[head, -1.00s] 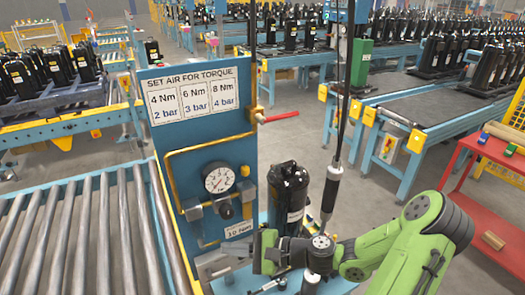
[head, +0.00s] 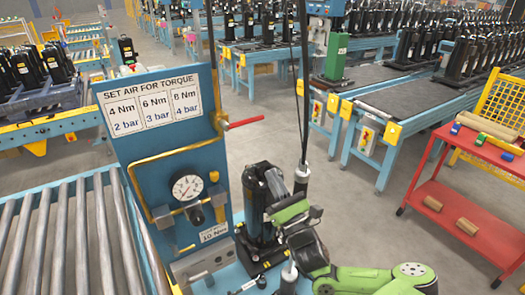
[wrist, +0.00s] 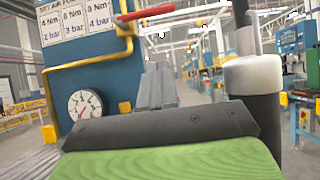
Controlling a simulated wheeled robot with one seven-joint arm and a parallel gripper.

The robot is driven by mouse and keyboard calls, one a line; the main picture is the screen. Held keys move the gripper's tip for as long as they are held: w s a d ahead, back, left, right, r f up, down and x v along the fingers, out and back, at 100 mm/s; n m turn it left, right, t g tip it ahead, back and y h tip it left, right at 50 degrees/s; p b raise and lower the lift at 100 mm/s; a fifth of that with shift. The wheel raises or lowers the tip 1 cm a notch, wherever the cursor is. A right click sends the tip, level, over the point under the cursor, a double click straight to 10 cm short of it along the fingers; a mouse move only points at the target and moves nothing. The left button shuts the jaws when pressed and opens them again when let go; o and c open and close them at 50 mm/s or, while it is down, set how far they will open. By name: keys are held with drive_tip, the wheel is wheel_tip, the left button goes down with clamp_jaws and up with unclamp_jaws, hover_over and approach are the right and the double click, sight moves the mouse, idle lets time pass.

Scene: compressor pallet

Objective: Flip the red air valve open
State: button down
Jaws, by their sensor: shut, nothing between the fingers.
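The red air valve handle (head: 245,122) sticks out sideways to the right of the blue panel (head: 150,128), crosswise to the yellow pipe. In the wrist view the handle (wrist: 158,12) is near the top, on a yellow valve body. My gripper (wrist: 158,82) shows there as grey fingers, shut and empty, below and a little right of the valve. They are apart from the handle. In the head view my green and grey wrist is right of the panel and lower than the handle; the fingertips are hard to make out against the black compressor (head: 257,220).
A gauge (head: 187,187) and regulator sit low on the panel, under a torque sign (head: 153,103). A hanging tool (head: 302,178) on a cable is close by my wrist. A roller conveyor (head: 70,240) is left; a red cart (head: 455,215) stands right.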

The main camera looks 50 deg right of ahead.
drive_tip(key=p, duration=0.2)
approach(243, 121)
drive_tip(key=w+d+f, duration=0.2)
drive_tip(key=w+d, duration=0.2)
drive_tip(key=r, duration=0.1)
drive_tip(key=w+r+p, duration=0.1)
drive_tip(key=r, duration=0.1)
drive_tip(key=shift+d+r, duration=0.1)
drive_tip(key=shift+r, duration=0.2)
drive_tip(key=shift+d, duration=0.1)
